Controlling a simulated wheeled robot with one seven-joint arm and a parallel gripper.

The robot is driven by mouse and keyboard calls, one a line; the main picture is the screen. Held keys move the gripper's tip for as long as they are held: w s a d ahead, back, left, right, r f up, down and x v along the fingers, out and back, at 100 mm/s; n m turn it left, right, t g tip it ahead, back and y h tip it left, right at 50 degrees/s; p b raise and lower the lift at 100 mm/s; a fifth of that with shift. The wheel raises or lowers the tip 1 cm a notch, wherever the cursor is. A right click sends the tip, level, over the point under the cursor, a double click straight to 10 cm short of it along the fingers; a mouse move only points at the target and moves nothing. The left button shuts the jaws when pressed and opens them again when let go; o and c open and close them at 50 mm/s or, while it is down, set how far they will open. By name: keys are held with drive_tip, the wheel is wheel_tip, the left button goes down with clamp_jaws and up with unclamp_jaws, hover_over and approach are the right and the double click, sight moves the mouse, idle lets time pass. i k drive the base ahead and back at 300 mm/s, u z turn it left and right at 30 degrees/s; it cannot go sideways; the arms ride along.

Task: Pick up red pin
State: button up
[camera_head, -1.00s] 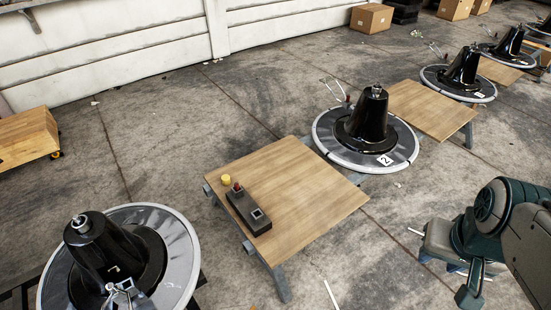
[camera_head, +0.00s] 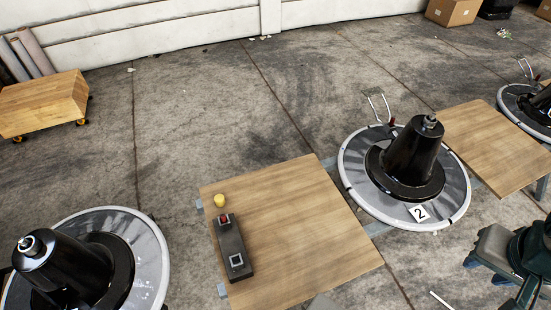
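A red pin (camera_head: 224,218) stands in the far end of a dark grey oblong block (camera_head: 231,247). Only its small red top shows. The block lies on the left part of a wooden table (camera_head: 300,225), and a square socket with a light rim shows at its near end. Part of my arm shows at the lower right edge, well away from the red pin. My gripper's fingertips are not visible.
A black cone on a round grey base (camera_head: 441,209) marked 2 stands right of the table. Another cone base (camera_head: 148,260) stands at the lower left. A second wooden table (camera_head: 490,140) is at the right. A wheeled wooden box (camera_head: 40,105) stands at the upper left.

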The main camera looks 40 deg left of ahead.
sight(223, 217)
drive_tip(key=i, duration=1.8)
drive_tip(key=u, duration=3.7)
drive_tip(key=i, duration=0.5)
drive_tip(key=u, duration=0.1)
